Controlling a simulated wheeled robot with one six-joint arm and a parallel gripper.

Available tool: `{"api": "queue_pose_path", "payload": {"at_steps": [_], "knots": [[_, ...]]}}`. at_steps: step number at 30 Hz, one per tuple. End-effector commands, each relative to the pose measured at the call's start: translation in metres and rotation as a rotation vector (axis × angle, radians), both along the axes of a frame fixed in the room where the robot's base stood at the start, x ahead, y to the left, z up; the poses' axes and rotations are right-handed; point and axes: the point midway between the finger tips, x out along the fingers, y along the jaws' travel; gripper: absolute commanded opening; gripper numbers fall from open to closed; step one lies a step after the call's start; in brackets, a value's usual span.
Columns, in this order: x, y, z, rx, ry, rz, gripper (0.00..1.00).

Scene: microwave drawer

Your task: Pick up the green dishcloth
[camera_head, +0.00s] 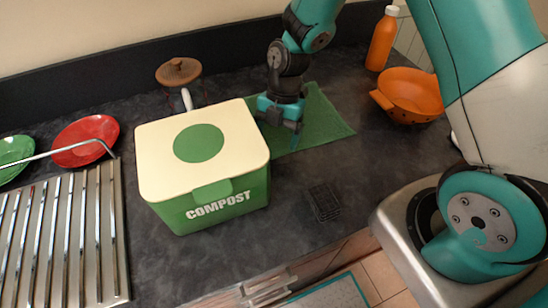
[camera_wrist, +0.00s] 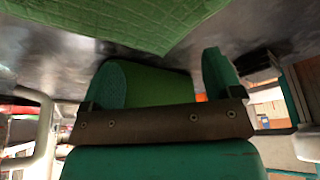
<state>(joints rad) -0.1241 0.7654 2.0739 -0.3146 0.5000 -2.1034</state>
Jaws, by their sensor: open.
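The green dishcloth (camera_head: 325,117) lies flat on the dark counter in the head view, just right of the compost bin. In the wrist view, the cloth (camera_wrist: 120,20) fills the upper left, with a woven texture. My gripper (camera_head: 285,128) points down over the cloth's left part in the head view. The gripper's body hides some of the cloth. In the wrist view, my gripper (camera_wrist: 190,78) has its two green fingers apart, with no cloth visibly held between them. I cannot tell whether the fingertips touch the cloth.
The compost bin (camera_head: 228,202) stands close left of my gripper. A brown-topped utensil (camera_head: 179,72) is behind it. An orange colander (camera_head: 412,92) and orange bottle (camera_head: 382,40) stand right. A small black rack (camera_head: 324,202) lies in front. A red plate (camera_head: 86,139) and metal drainer (camera_head: 62,240) are left.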

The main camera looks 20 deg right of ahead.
Motion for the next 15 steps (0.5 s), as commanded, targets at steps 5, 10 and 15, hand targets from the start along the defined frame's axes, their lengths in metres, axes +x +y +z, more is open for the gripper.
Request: {"api": "queue_pose_path", "payload": {"at_steps": [5, 10, 15], "knots": [[-0.005, 0.005, -0.02, 0.0, 0.0, 0.001, 0.85], [-0.006, 0.006, -0.024, 0.0, 0.0, 0.001, 0.85], [-0.006, 0.007, -0.023, 0.0, 0.001, 0.001, 0.85]]}}
